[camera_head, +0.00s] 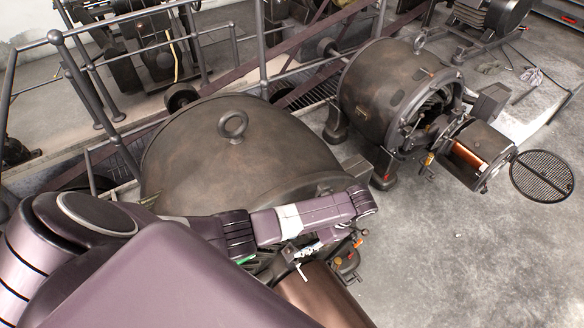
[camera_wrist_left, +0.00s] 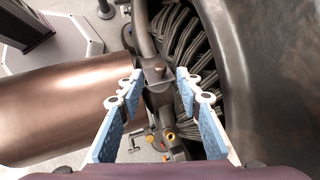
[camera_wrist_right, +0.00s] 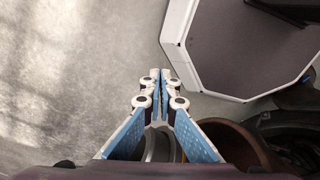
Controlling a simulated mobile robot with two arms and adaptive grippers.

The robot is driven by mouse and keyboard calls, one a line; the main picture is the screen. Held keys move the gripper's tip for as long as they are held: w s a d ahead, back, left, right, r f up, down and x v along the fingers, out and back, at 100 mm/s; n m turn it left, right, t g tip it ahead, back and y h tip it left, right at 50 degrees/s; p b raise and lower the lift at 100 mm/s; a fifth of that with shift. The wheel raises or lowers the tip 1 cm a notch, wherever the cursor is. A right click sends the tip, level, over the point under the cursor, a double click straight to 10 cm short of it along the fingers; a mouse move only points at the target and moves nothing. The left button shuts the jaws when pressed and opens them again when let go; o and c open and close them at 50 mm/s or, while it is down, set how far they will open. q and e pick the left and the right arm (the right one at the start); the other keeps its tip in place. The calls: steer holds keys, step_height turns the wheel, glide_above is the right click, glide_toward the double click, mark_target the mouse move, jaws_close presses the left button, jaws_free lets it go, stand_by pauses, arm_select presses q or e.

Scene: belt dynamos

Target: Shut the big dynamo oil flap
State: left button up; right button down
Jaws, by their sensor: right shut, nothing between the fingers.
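The big dynamo (camera_head: 235,150) is a dark rounded housing with a lifting ring on top, in the left and middle of the head view. My left arm lies across its front right. My left gripper (camera_wrist_left: 159,77) is open, its blue fingers apart, facing a dark bracket between the copper cylinder (camera_wrist_left: 60,112) and the dynamo's coils (camera_wrist_left: 188,50). Small brass and orange fittings (camera_wrist_left: 168,135) show below, between the fingers. I cannot make out the oil flap or its position. My right gripper (camera_wrist_right: 160,77) is shut and empty, above the grey floor.
A smaller dynamo (camera_head: 375,85) stands at the right, with a round floor grate (camera_head: 542,175) beyond it. Metal railings (camera_head: 85,85) run behind the big dynamo. Bare concrete floor (camera_head: 470,260) is free at the lower right.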

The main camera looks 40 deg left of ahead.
arm_select(q)
steer(key=v, duration=0.7)
stand_by(0.3)
